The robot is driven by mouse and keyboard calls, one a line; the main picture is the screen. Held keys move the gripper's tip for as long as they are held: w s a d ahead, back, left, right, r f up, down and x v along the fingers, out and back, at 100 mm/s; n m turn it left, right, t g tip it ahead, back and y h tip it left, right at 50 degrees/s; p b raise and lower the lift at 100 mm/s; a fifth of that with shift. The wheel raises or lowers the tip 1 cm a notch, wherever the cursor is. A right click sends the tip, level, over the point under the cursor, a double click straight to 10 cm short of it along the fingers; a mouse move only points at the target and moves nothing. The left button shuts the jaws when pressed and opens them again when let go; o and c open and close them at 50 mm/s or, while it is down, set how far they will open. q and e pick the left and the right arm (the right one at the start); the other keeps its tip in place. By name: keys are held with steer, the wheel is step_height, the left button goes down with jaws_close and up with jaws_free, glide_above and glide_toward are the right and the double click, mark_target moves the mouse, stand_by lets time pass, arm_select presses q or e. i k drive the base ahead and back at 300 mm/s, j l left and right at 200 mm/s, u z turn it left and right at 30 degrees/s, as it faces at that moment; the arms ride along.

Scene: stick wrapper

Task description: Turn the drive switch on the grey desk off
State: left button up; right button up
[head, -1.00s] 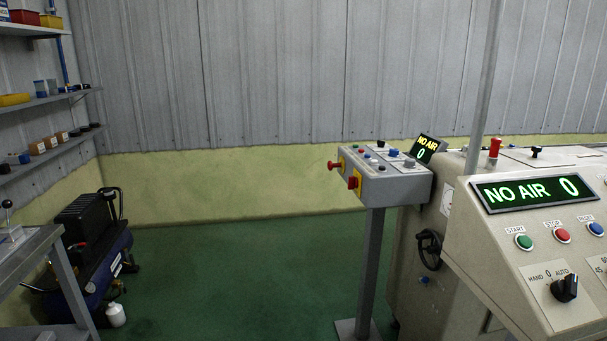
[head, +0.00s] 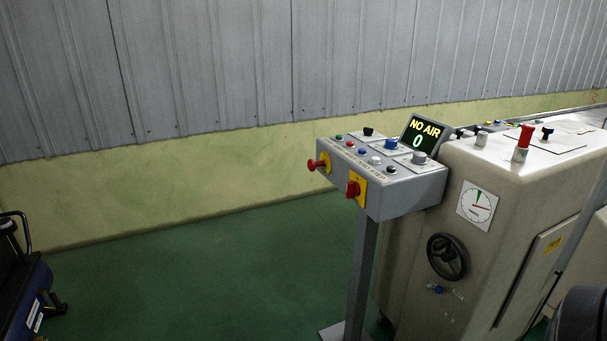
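The grey desk (head: 405,198) is a small sloped control box on a post, right of centre in the head view. Its front face carries a red rotary switch (head: 353,189) on a yellow plate and a red mushroom knob (head: 316,165) on another yellow plate. Its top carries a black knob (head: 368,131), a blue knob (head: 391,144), a grey knob (head: 419,157) and several small coloured buttons. The labels are too small to read, so I cannot tell which one is the drive switch or how it is set. Neither gripper is in view.
A display (head: 424,133) reading "NO AIR 0" stands behind the desk. A beige machine (head: 530,190) with a gauge (head: 477,206) and black handwheel (head: 447,256) adjoins it at right. A compressor (head: 25,290) is at lower left. Green floor (head: 200,290) between is clear.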

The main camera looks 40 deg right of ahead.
mark_target(353, 188)
steer(key=i+z, duration=0.2)
steer(key=i, duration=0.2)
steer(key=i+j+z, duration=0.15)
steer(key=i, duration=0.25)
steer(key=i+j+z, duration=0.2)
steer(key=i, duration=0.2)
steer(key=i+j+z, duration=0.1)
steer(key=z, duration=0.3)
steer(key=i+j+z, duration=0.2)
steer(key=z, duration=0.25)
steer(key=i+j+z, duration=0.25)
steer(key=z, duration=0.15)
steer(key=i+j+z, duration=0.1)
steer(key=j+z, duration=0.3)
steer(key=i+j+z, duration=0.1)
steer(key=z, duration=0.35)
steer(key=j, duration=0.1)
